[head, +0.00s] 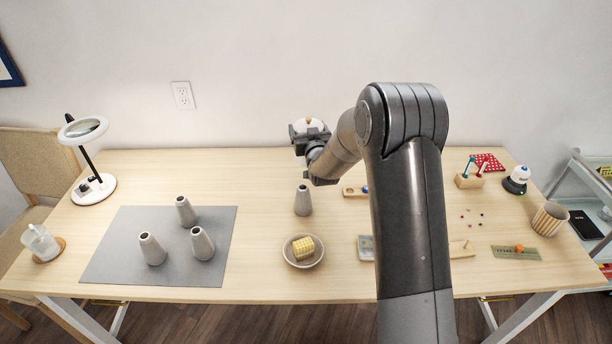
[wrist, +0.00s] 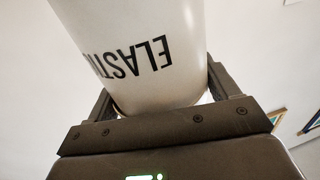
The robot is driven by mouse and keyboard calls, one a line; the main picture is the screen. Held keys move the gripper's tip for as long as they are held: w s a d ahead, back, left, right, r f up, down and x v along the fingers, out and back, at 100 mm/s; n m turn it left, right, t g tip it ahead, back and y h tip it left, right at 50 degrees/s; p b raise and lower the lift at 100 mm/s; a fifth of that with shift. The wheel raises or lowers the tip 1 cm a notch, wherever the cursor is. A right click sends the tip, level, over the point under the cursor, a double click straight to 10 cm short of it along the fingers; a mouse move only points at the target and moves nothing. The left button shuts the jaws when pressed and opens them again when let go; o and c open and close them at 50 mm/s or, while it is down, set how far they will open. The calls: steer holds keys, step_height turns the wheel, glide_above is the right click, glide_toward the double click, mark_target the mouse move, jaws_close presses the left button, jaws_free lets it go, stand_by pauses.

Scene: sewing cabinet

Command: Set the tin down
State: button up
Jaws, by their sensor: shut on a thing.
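The tin (wrist: 135,30) is white with black lettering that reads "ELASTI…", upside down in the wrist view. My gripper (wrist: 160,92) is shut on it, one finger on each side. In the head view the tin (head: 309,123) is a small pale shape with a tan knob, partly hidden by my gripper (head: 309,134). It is held up above the back part of the table (head: 270,180), in front of the wall. The tin's lower part is hidden by the gripper in the head view.
A grey mat (head: 115,262) holds several grey cones. Another cone (head: 303,200) stands below my gripper, behind a bowl (head: 290,262) with a yellow checked block. A lamp (head: 93,190) stands left. Small items and a striped cup (head: 549,218) are right. Table between mat and bowl is clear.

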mark_target(322, 126)
steer(key=d+n+y, duration=0.1)
steer(key=d, duration=0.1)
steer(key=w+d+y, duration=0.1)
steer(key=d, duration=0.1)
steer(key=shift+w+d+r+n+g+y, duration=0.1)
steer(key=shift+w+d+n+g+y, duration=0.05)
steer(key=shift+d+n+g+y, duration=0.2)
steer(key=d+f+n+g+y, duration=0.1)
steer(key=d+n+g+y, duration=0.15)
steer(key=d, duration=0.35)
steer(key=w+a+f+y, duration=0.1)
steer(key=w+a+f, duration=0.2)
steer(key=a+f, duration=0.7)
steer(key=shift+w+a+f+t, duration=0.2)
steer(key=shift+w+f+t, duration=0.1)
steer(key=shift+f, duration=0.55)
steer(key=shift+f, duration=0.1)
steer(key=o, duration=1.3)
